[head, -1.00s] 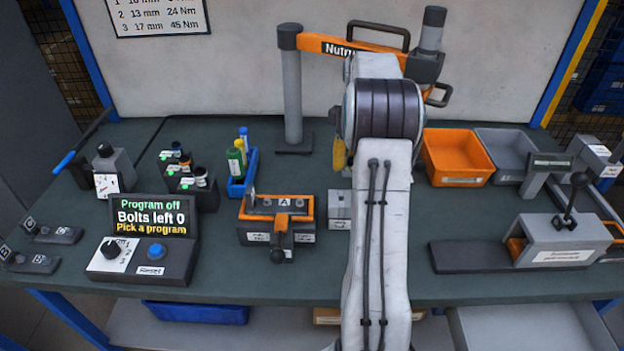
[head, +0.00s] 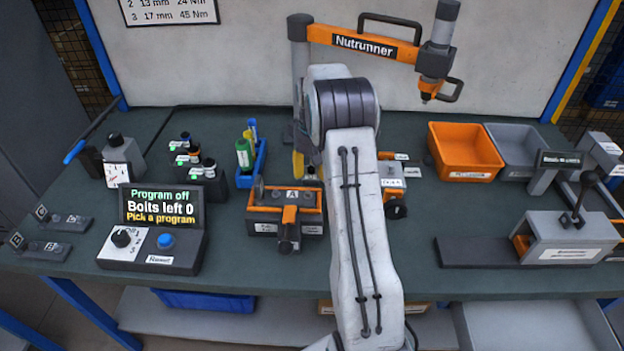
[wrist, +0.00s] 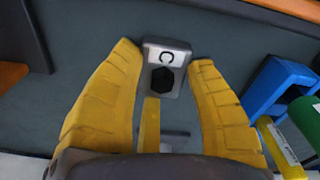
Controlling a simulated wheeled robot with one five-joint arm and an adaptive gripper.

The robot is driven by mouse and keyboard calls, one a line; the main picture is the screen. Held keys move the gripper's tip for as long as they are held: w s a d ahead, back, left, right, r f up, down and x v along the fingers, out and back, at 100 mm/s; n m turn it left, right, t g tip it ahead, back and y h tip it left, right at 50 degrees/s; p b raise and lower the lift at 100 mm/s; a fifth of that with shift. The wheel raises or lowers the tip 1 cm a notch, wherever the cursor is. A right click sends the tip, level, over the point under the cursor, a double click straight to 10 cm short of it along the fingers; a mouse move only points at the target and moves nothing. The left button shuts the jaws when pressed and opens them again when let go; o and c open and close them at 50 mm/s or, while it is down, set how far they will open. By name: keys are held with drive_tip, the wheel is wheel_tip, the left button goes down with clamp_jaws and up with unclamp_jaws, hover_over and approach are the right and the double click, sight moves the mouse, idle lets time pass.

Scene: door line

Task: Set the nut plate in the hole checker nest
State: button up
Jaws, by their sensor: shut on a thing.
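My gripper (head: 298,166) shows in the head view as a yellow finger beside my arm, above the middle of the bench. In the wrist view, my gripper's two yellow fingers (wrist: 166,72) are shut on the nut plate (wrist: 180,47). It is a small dark grey plate with a white label marked "C" and a black hexagonal opening. The plate is hidden behind my arm in the head view. A grey lever device (head: 566,238) with a long dark base stands at the right; I cannot tell whether it holds the hole checker nest.
The orange fixture (head: 262,214) marked "A" stands below my gripper. A blue holder (head: 256,178) with bottles is to its left, and an orange bin (head: 464,150) and grey bin (head: 514,150) stand at the back right. The nutrunner (head: 365,42) hangs overhead.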

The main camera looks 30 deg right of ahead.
sight(312, 180)
drive_tip(key=shift+f+p, duration=0.3)
drive_tip(key=shift+f, duration=1.6)
drive_tip(key=shift+f, duration=0.2)
drive_tip(key=o, duration=1.2)
drive_tip(key=shift+c, duration=0.2)
drive_tip(key=shift+r, duration=0.15)
